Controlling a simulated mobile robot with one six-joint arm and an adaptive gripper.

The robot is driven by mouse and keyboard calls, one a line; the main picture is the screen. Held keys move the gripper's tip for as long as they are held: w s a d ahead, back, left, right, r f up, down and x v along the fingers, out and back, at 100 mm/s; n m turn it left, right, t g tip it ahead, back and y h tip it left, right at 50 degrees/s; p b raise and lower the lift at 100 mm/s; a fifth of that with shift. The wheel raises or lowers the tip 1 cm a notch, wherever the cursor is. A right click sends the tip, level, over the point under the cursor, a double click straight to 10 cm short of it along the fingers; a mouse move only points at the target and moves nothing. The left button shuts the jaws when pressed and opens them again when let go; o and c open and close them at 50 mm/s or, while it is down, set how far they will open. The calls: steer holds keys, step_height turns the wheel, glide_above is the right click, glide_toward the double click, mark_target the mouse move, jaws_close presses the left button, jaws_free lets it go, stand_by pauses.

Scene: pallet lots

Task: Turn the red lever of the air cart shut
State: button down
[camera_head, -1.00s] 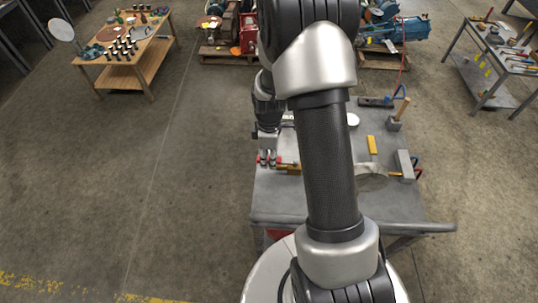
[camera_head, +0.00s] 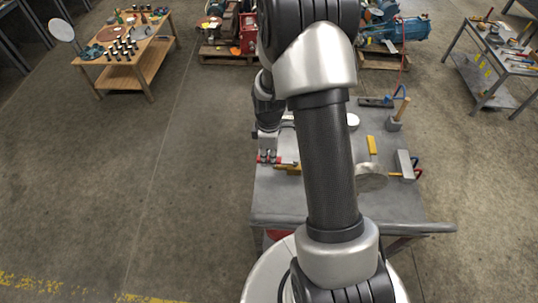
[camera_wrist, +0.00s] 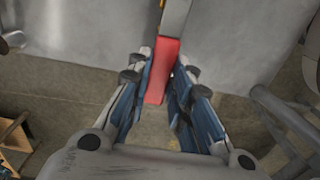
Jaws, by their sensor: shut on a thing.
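The red lever (camera_wrist: 162,70) shows in the wrist view as a flat red bar running down from a grey metal piece (camera_wrist: 175,16). My gripper (camera_wrist: 161,72) has one blue-padded finger on each side of the lever, shut on it. In the head view my gripper (camera_head: 268,157) is over the left edge of the grey air cart (camera_head: 290,207), beside a brass-yellow fitting (camera_head: 290,168). My arm covers the middle of the cart, and the lever is small and partly hidden there.
A yellow-handled item (camera_head: 372,145), a round grey disc (camera_head: 370,178) and a grey block (camera_head: 404,163) are on the cart's right side. A wooden table (camera_head: 150,60) stands at the back left, a metal table (camera_head: 490,70) at the back right. The floor left of the cart is clear.

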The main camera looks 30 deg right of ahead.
steer(key=shift+d, duration=0.1)
steer(key=shift+w+d+m, duration=0.55)
steer(key=shift+w+m, duration=0.15)
steer(key=shift+m, duration=0.5)
steer(key=m, duration=0.1)
steer(key=w+d+m, duration=0.1)
steer(key=shift+w+d+m+p, duration=0.1)
steer(key=shift+d+m+p, duration=0.2)
steer(key=shift+m+p, duration=0.1)
steer(key=d+m, duration=0.1)
steer(key=w+d+m, duration=0.1)
steer(key=m, duration=0.1)
steer(key=shift+d+m, duration=0.3)
steer(key=d+m+p, duration=0.1)
steer(key=d+m, duration=0.2)
steer(key=m, duration=0.1)
steer(key=shift+d, duration=0.15)
steer(key=m, duration=0.1)
steer(key=d+m, duration=0.1)
steer(key=shift+s+d+m, duration=0.3)
steer(key=shift+m, duration=0.1)
steer(key=shift+s+d+m, duration=0.45)
steer(key=shift+d+m, duration=0.3)
steer(key=shift+m, duration=0.35)
